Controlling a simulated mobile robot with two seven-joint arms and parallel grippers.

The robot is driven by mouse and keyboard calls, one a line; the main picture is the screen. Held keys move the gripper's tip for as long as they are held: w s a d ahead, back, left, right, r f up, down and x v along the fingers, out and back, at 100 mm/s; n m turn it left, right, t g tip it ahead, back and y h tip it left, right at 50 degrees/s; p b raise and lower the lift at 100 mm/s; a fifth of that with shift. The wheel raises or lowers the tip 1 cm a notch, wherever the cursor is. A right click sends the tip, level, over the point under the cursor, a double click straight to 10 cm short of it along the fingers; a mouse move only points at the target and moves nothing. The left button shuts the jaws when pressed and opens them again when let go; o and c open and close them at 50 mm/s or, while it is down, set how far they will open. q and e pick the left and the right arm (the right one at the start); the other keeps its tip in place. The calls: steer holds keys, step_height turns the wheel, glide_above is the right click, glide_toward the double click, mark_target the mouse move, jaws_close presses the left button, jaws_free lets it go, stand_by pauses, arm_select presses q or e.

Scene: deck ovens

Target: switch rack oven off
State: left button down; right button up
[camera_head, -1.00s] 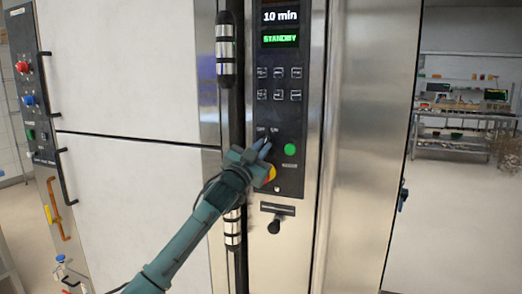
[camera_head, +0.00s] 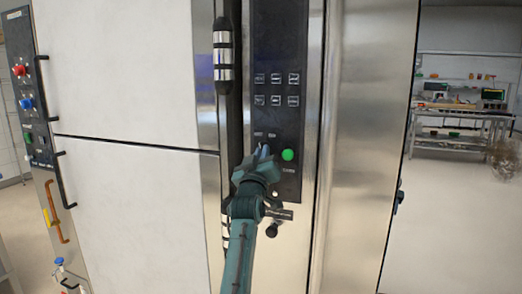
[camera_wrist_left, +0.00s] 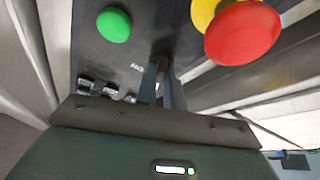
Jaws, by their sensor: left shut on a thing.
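The rack oven's control panel (camera_head: 282,125) is a tall dark strip on the steel front, and its upper display area (camera_head: 281,35) is dark. My left gripper (camera_head: 263,152) is at the lower left of the panel, just under two small switch labels. It is shut on the oven's switch, which the fingers hide. In the left wrist view the two fingers (camera_wrist_left: 161,85) are close together against the panel. The green button (camera_head: 288,155) is right of the fingertips; it also shows in the left wrist view (camera_wrist_left: 114,25). My right gripper is not in view.
A red mushroom button (camera_wrist_left: 243,32) on a yellow base is close beside the fingers in the left wrist view. Keypad buttons (camera_head: 276,90) are above the gripper. A vertical door handle (camera_head: 223,55) runs left of the panel. Shelves (camera_head: 465,115) stand far right beyond open floor.

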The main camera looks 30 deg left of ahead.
arm_select(q)
steer(key=shift+d+n+g+y+p, duration=0.1)
steer(key=shift+n+g+y+p, duration=0.3)
steer(key=shift+n, duration=0.6)
steer(key=c, duration=1.5)
jaws_free()
